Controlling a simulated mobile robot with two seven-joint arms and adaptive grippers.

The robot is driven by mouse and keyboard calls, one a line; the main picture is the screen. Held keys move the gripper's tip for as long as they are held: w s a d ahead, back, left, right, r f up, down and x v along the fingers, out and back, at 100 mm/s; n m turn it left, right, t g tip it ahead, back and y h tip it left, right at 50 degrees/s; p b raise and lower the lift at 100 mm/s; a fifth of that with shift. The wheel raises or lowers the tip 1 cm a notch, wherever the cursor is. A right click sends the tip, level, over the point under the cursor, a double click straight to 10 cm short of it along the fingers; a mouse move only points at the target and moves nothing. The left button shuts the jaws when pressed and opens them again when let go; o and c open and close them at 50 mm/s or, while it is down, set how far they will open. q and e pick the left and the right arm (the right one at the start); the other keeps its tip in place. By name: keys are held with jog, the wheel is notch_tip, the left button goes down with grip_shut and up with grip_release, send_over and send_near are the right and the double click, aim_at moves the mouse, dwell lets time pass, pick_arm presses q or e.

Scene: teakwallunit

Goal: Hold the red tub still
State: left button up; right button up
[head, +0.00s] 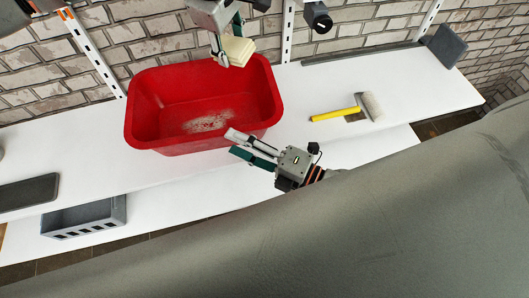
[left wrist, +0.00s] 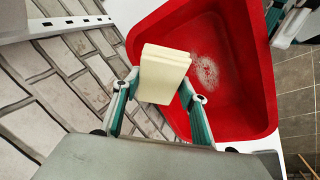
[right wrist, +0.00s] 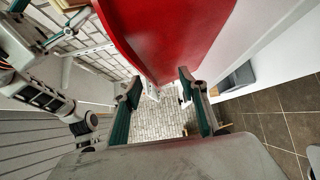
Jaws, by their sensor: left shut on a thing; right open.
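The red tub (head: 150,115) stands upright on the white shelf, with a pale foamy patch on its floor. My left gripper (head: 230,48) is shut on a cream block like a sponge (head: 239,51), held above the tub's back right rim. The block also shows between the fingers in the left wrist view (left wrist: 165,75), with the tub (left wrist: 235,90) behind it. My right gripper (head: 241,144) is open at the tub's front right side. In the right wrist view the tub's red wall (right wrist: 170,35) is just ahead of the parted fingers; I cannot tell if they touch it.
A yellow-handled brush (head: 337,115) lies on the white shelf (head: 300,85) right of the tub. A dark grey block (head: 446,46) stands at the shelf's far right end. A dark flat tray (head: 28,193) lies at left, and a grey crate (head: 85,217) sits on the lower shelf. A brick wall is behind.

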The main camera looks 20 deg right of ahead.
jog(key=v, duration=0.9)
jog(key=shift+s+d, duration=0.25)
jog(key=shift+s, duration=0.05)
jog(key=shift+c, duration=0.6)
